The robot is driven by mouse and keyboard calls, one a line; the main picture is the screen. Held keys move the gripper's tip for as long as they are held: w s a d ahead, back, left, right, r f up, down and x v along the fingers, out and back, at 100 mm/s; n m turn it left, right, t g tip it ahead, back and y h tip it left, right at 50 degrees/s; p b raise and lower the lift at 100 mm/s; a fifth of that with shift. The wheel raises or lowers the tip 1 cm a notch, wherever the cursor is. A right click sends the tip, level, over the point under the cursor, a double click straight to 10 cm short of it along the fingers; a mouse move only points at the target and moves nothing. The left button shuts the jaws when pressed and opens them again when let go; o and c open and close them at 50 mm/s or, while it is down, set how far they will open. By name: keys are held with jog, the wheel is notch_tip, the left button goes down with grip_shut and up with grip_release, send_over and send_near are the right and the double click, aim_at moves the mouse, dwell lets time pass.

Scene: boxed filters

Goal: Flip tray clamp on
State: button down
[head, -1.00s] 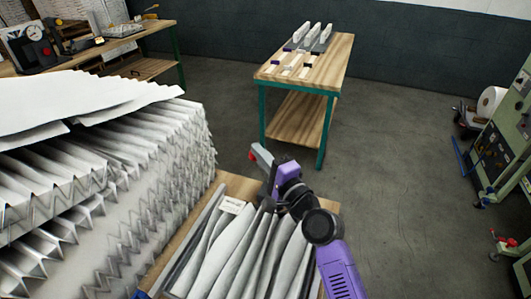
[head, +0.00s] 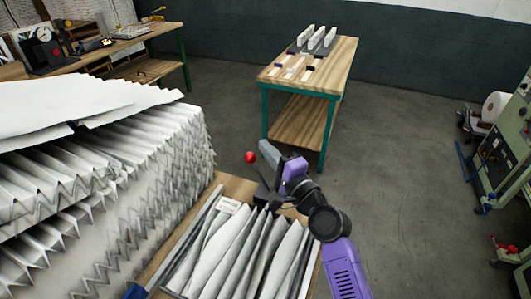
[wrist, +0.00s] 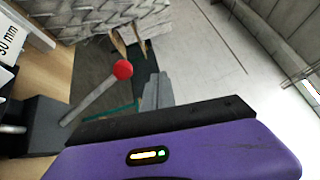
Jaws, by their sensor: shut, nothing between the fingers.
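The tray clamp has a round red knob (head: 250,157), which also shows in the wrist view (wrist: 123,69). There the knob caps a slanted grey lever (wrist: 90,102) rising from a dark clamp body (wrist: 35,125) at the left. My gripper (head: 268,153) is shut and empty, just right of the knob in the head view. Its grey fingers (wrist: 158,95) show right of and below the knob in the wrist view, with a visible gap. The clamp's lower part is hard to make out in the head view.
The tray with pleated white filters (head: 240,250) and a small label (head: 228,206) lies below my arm. A big stack of pleated filters (head: 90,190) fills the left. A wooden table (head: 335,75) stands beyond, with open floor to its right.

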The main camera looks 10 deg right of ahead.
jog(key=s+d+r, duration=0.1)
jog(key=s+r, duration=0.3)
jog(key=s, duration=0.4)
jog(key=shift+s+d+r, duration=0.2)
jog(key=shift+d+r, duration=0.05)
jog(key=shift+r, duration=0.15)
